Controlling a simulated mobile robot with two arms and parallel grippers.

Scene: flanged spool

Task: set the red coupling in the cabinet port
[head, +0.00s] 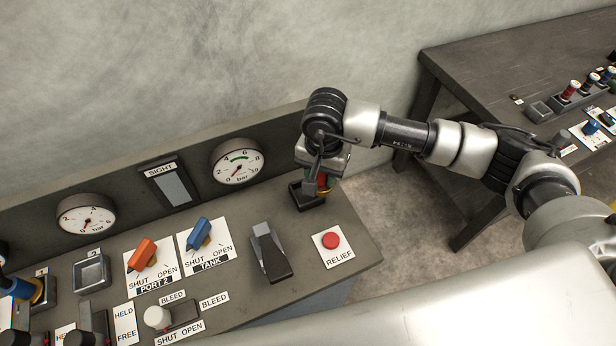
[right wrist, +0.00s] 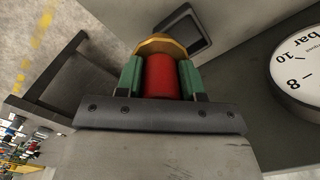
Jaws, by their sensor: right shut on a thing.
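The red coupling (right wrist: 160,76) is a red cylinder with a yellow-orange flange at its far end. In the right wrist view it sits between the green pads of my right gripper (right wrist: 162,78), which is shut on it. In the head view a little red of the coupling (head: 322,181) shows below my right gripper (head: 320,176). It is over or beside a dark square socket (head: 301,197) at the panel's right back corner; I cannot tell whether they touch. Another square port (head: 91,272), marked 2, stands empty at the left.
A blue fitting (head: 20,288) stands at far left. A dark table (head: 500,70) with fittings is at right.

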